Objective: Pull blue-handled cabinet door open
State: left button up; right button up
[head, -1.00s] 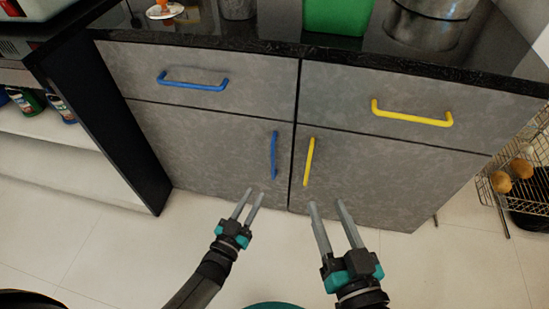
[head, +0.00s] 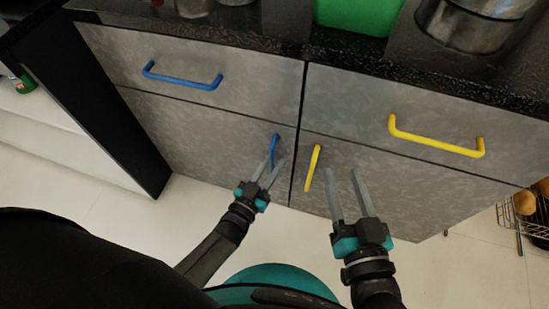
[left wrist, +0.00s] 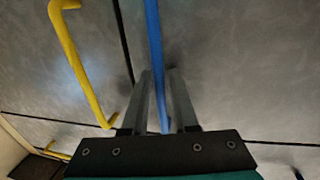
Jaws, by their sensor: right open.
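The lower left cabinet door (head: 200,138) is grey and shut. Its upright blue handle (head: 274,143) is near the door's right edge; its lower part is partly hidden by my left gripper (head: 275,162). That gripper is open, its fingertips at the handle's lower part. In the left wrist view the blue handle (left wrist: 153,35) runs between the two fingers of my left gripper (left wrist: 160,75), with a gap visible on each side. How deep the handle sits between them is hard to tell. My right gripper (head: 342,170) is open and empty, right of the yellow door handle.
A yellow upright handle (head: 313,167) is on the neighbouring door, close to my right gripper. Above are drawers with a blue handle (head: 181,78) and a yellow handle (head: 435,141). The black counter edge (head: 290,45) overhangs. A wire rack (head: 508,217) stands at right. Floor at left is clear.

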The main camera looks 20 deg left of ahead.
pick_arm(q)
jog(key=shift+s, duration=0.1)
jog(key=shift+c, duration=0.3)
grip_shut()
jog(key=shift+r, duration=0.1)
dwell(0.8)
